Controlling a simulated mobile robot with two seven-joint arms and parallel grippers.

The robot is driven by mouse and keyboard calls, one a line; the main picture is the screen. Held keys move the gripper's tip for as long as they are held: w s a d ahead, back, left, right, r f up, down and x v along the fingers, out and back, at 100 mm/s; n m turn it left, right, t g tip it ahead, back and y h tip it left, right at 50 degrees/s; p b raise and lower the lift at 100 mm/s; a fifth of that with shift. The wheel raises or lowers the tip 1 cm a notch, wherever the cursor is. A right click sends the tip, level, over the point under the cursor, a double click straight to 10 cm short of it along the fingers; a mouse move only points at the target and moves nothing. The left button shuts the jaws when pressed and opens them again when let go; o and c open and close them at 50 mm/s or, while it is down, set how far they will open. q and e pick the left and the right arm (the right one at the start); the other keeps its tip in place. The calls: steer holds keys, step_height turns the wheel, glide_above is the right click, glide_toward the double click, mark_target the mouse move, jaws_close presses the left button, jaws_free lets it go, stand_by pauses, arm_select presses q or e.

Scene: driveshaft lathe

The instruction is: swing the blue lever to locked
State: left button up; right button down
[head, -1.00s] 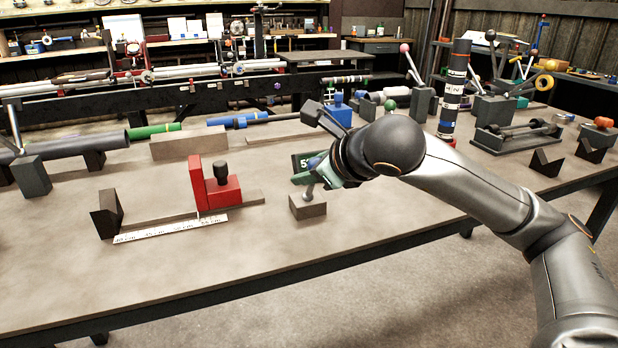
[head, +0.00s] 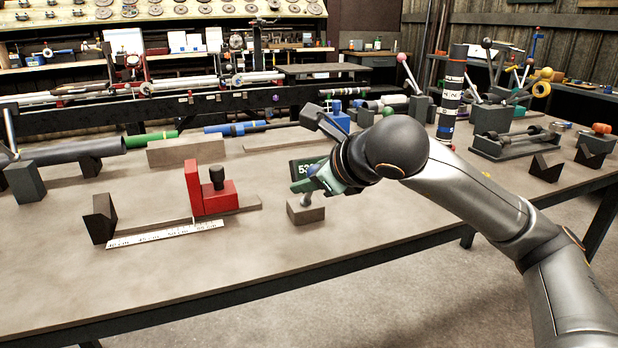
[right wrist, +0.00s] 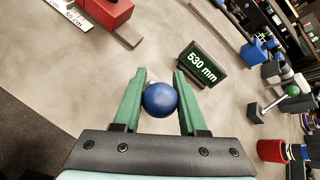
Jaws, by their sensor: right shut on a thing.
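The blue lever's round blue knob (right wrist: 160,99) sits between the two green fingers of my right gripper (right wrist: 158,92) in the right wrist view. The fingers are shut on the knob. In the head view my right gripper (head: 312,182) is just above a small grey-brown block (head: 305,212), from which a short grey stem (head: 306,199) rises to the gripper. The knob is mostly hidden there by the fingers. My left gripper is not in view.
A dark sign reading 530 mm (right wrist: 203,66) stands close beyond the fingers. A red block with a black knob (head: 212,195) and a white ruler (head: 165,235) lie to the left. Levers and fixtures crowd the table's right side. The front tabletop is clear.

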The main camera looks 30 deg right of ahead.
steer(key=shift+a, duration=0.1)
steer(key=shift+c, duration=2.3)
jaws_free()
steer(key=v, duration=0.3)
steer(key=shift+r, duration=0.1)
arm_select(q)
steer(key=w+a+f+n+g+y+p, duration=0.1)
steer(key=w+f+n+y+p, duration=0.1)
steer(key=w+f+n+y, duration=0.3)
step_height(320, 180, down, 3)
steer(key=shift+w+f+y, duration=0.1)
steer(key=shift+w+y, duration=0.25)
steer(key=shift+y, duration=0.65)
arm_select(e)
steer(key=v, duration=0.9)
steer(key=shift+s, duration=0.25)
